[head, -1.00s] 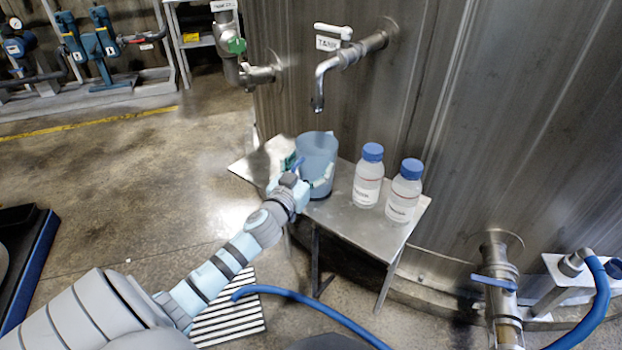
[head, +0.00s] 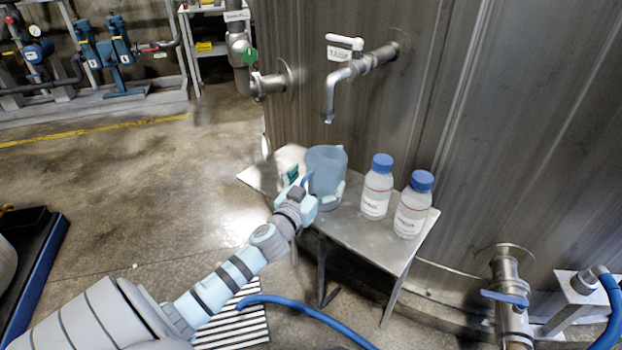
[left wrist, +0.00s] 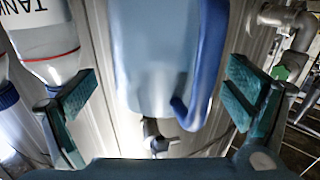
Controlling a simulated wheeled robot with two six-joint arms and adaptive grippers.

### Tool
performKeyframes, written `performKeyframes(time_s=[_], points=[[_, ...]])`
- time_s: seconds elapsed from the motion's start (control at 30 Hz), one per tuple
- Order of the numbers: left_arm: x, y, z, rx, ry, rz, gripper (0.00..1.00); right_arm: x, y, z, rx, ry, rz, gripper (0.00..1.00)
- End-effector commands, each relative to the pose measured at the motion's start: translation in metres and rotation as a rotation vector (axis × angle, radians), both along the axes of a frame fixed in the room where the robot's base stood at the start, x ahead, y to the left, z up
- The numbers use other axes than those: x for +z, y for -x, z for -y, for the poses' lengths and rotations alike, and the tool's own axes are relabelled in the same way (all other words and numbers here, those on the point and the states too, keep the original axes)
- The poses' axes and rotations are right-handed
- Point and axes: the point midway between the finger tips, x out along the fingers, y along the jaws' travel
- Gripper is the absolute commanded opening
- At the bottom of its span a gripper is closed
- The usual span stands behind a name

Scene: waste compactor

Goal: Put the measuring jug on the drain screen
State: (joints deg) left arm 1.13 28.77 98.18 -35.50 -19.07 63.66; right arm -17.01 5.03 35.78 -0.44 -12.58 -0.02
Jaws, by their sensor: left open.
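The measuring jug (head: 326,168) is a translucent blue-grey vessel with a darker blue handle, upright on a small metal table below a tap. My left gripper (head: 318,194) is at the jug's near side, its fingers open on either side of it. In the left wrist view the jug (left wrist: 158,60) stands between the spread finger pads (left wrist: 163,97), with visible gaps on both sides and its handle (left wrist: 205,75) towards the right pad. A slatted black-and-white grate (head: 240,325), apparently the drain screen, lies on the floor, partly behind my left arm. My right gripper is out of view.
Two blue-capped bottles (head: 377,190) (head: 412,207) stand right of the jug on the metal table (head: 350,225). The tap (head: 345,80) hangs above from the tank wall. A blue hose (head: 300,308) crosses the floor beside the grate. Open floor lies left.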

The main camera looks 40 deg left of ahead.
Motion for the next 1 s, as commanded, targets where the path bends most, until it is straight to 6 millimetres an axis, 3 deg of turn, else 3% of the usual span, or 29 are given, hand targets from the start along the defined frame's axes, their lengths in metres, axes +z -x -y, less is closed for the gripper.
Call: performKeyframes(time_s=[0.4,0.53,0.77,0.87,0.97,1.0], points=[[-0.002,0.100,0.024,-0.002,-0.002,-0.005,0.96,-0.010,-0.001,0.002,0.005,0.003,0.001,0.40],[-0.001,0.111,0.026,-0.001,0.000,-0.002,0.96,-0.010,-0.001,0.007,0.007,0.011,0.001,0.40],[-0.007,0.112,0.024,0.007,-0.002,-0.017,0.96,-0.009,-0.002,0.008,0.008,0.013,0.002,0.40],[-0.053,0.114,0.008,0.046,-0.026,-0.129,0.96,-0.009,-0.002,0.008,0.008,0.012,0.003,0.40],[-0.154,0.136,-0.016,0.102,-0.060,-0.377,0.96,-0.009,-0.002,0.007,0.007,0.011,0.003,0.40],[-0.206,0.155,-0.022,0.115,-0.066,-0.506,0.96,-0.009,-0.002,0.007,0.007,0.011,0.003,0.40]])
